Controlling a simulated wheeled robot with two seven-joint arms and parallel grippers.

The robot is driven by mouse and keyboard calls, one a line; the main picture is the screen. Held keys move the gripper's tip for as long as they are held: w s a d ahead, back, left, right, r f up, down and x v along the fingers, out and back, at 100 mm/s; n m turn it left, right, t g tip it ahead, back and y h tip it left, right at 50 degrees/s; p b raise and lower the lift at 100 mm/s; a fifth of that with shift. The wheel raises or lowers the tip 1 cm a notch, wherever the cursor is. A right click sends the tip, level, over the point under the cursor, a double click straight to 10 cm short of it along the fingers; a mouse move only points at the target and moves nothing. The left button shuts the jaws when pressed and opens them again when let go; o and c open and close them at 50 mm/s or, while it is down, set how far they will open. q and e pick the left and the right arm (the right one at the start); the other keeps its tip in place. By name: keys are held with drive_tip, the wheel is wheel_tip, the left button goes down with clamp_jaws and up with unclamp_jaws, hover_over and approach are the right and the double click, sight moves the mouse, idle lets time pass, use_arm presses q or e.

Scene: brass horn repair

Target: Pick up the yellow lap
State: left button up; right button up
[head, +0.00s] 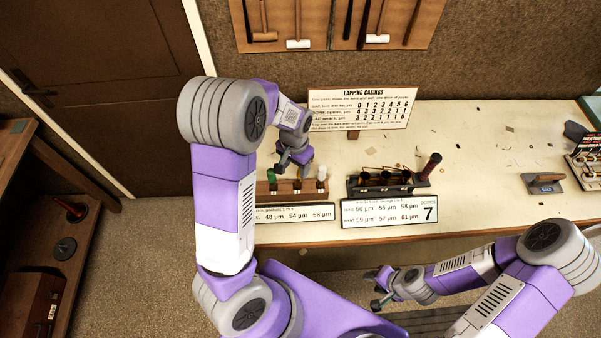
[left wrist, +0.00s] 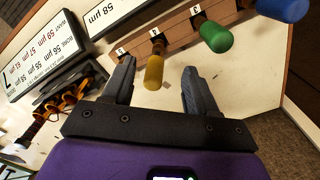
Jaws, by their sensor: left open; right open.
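The yellow lap (left wrist: 153,70) stands in a socket of the wooden lap rack (left wrist: 180,30) in the left wrist view. My left gripper (left wrist: 160,66) is open, with one finger on each side of the yellow lap and a gap to both. A green lap (left wrist: 215,37) and a blue lap (left wrist: 283,9) stand in the same rack. In the head view my left gripper (head: 295,163) is over the rack (head: 292,191) and the yellow lap is hidden there. My right gripper (head: 378,287) is open and empty in front of the bench.
A dark holder (head: 386,184) with several brass casings stands right of the rack on the bench (head: 470,140). Number cards (head: 388,211) line the front edge. A lapping sign (head: 361,108) stands behind. The bench middle is mostly clear.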

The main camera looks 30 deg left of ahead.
sight(297, 181)
use_arm(q)
drive_tip(key=f, duration=0.4)
drive_tip(key=w+f, duration=0.1)
drive_tip(key=f, duration=0.1)
drive_tip(key=shift+f, duration=0.25)
drive_tip(key=shift+r, duration=0.1)
drive_tip(key=shift+s, duration=0.1)
drive_tip(key=shift+c, duration=1.1)
clamp_jaws()
